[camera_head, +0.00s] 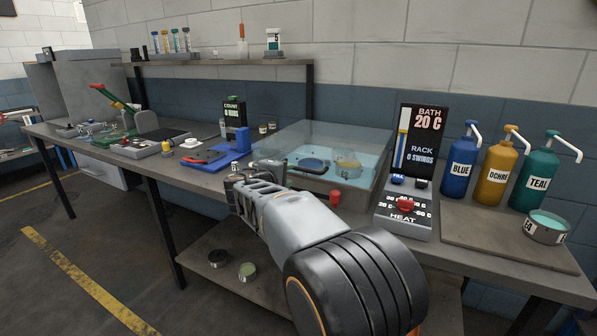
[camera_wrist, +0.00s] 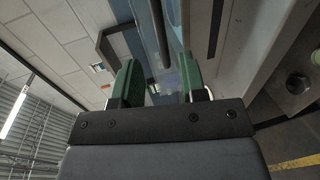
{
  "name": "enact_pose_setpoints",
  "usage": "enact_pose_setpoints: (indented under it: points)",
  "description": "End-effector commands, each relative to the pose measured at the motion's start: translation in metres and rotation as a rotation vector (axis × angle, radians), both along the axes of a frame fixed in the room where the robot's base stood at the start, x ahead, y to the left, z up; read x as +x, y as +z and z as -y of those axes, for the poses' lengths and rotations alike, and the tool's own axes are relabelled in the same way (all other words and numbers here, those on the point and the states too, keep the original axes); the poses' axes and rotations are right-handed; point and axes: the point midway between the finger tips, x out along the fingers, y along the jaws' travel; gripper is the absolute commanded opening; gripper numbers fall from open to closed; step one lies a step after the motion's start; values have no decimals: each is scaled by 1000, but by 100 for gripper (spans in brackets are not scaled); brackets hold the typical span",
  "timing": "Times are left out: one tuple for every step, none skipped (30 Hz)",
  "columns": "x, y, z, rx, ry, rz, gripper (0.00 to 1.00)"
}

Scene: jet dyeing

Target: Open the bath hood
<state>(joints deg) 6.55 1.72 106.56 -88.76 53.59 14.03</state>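The bath hood (camera_head: 350,133) is a clear, pale blue cover over the bath in the middle of the bench in the head view. It looks closed. A dark ring-like item and a yellowish round item show through it. My gripper (camera_head: 252,172) is at the hood's front left corner, and my arm hides part of the bath's front. In the wrist view my gripper (camera_wrist: 160,80) has two green fingers spread apart. A dark bar (camera_wrist: 159,30) runs into the gap between them. I cannot tell whether the fingers touch it.
A red knob (camera_head: 335,198) is at the bath's front. The heat panel (camera_head: 404,207) and bath display (camera_head: 419,143) stand to its right, then blue, ochre and teal pump bottles (camera_head: 497,172). A blue counter stand (camera_head: 237,132) is to the left. A shelf (camera_head: 215,62) runs behind.

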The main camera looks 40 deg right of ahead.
Motion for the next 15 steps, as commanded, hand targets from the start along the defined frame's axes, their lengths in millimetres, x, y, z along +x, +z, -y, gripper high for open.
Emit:
enact_pose_setpoints:
  points:
    - [4,-2,10,1,-5,-2,39]
    - [7,-4,15,1,-4,-2,39]
    - [11,-5,21,0,-4,-1,39]
    - [13,-6,26,0,-4,-1,39]
    - [16,-8,31,1,-3,-1,39]
    - [19,-9,37,2,-4,-1,39]
    - [21,-10,41,1,-3,-1,39]
    - [23,-11,44,1,-2,-2,39]
    - [26,-12,49,2,-2,-1,39]
    - [27,-13,53,1,-3,-1,39]
    - [29,-13,56,2,-2,-1,39]
    - [32,-14,59,2,-1,-1,39]
    - [33,-15,62,2,-1,0,39]
    - [34,-15,64,2,-1,0,39]
    - [35,-16,67,2,-2,0,39]
